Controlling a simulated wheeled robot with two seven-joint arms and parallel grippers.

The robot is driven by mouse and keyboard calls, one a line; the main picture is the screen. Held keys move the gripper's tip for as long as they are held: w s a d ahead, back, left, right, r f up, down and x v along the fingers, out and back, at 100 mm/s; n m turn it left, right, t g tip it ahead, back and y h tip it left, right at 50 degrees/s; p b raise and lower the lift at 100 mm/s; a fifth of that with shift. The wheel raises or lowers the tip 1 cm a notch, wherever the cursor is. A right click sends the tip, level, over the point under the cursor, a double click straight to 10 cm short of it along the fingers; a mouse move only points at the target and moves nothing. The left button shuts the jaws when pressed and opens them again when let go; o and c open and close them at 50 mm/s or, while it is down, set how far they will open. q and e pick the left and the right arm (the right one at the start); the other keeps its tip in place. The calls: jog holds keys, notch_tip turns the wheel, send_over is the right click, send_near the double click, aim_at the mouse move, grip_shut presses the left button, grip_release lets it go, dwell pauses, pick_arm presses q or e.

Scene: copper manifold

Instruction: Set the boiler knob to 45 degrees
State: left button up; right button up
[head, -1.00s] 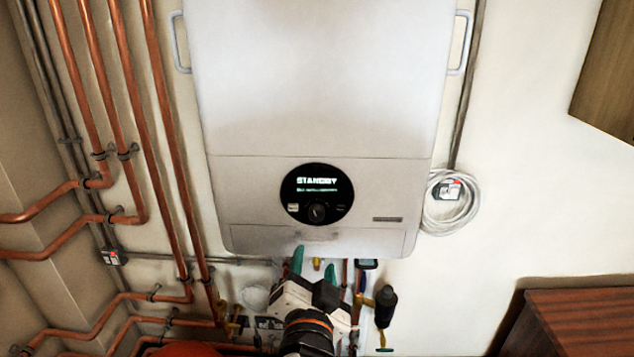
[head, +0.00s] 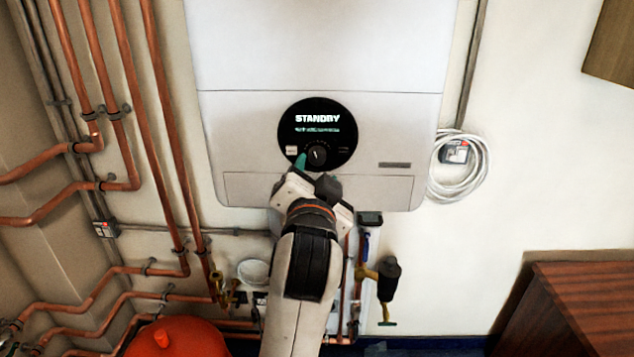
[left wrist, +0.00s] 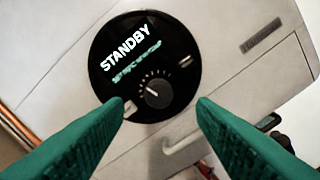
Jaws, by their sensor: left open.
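The boiler (head: 230,130) is a white wall unit with a round black panel whose display reads STANDBY. The boiler knob (head: 317,155) is a small dark dial low on that panel, with a light pointer mark. In the left wrist view the knob (left wrist: 158,93) has a ring of tick marks, and its pointer aims to the upper left. My left gripper (head: 316,172) is just below the panel, its green fingers reaching up to it. In the left wrist view the fingers (left wrist: 162,112) are apart with nothing between them; the knob appears beyond the gap. My right gripper is not seen.
Copper pipes (head: 165,130) run down the wall at the left. A coiled white cable (head: 458,180) hangs right of the boiler. Valves and a dark-handled fitting (head: 387,275) sit below it. A red vessel (head: 175,338) is at bottom left, and a wooden cabinet (head: 580,305) at bottom right.

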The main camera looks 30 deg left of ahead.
aim_at(317, 159)
pick_arm(q)
jog(key=p+x, duration=0.1)
jog(key=x, duration=0.4)
jog(key=shift+w+a, duration=0.15)
jog(key=shift+a, duration=0.05)
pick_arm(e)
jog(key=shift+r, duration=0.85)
pick_arm(q)
jog(key=c, duration=1)
jog(key=shift+o, duration=0.2)
jog(key=n, duration=0.3)
jog(key=shift+n+p, duration=0.3)
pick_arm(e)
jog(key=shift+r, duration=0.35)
pick_arm(q)
jog(key=o, duration=1)
jog(key=shift+c, duration=0.2)
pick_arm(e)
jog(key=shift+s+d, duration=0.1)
